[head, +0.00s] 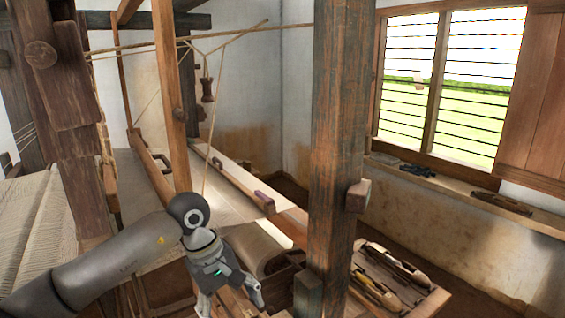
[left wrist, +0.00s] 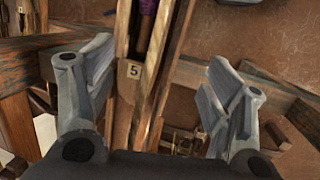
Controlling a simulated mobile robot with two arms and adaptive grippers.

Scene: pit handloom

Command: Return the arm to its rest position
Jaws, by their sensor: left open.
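My left arm comes in from the lower left of the head view. Its gripper (head: 232,304) points downward in front of the loom, near the foot of the thick wooden post (head: 338,140). In the left wrist view the two grey fingers of the left gripper (left wrist: 155,95) stand wide apart with nothing between their pads. My right gripper is in neither view.
A wooden tray (head: 436,300) with several shuttles stands right of the post. A cord (head: 206,150) hangs close above my left wrist. Loom beams (head: 235,172) and cloth lie behind the arm. The window ledge (head: 455,186) holds dark items. Bare floor shows at the right.

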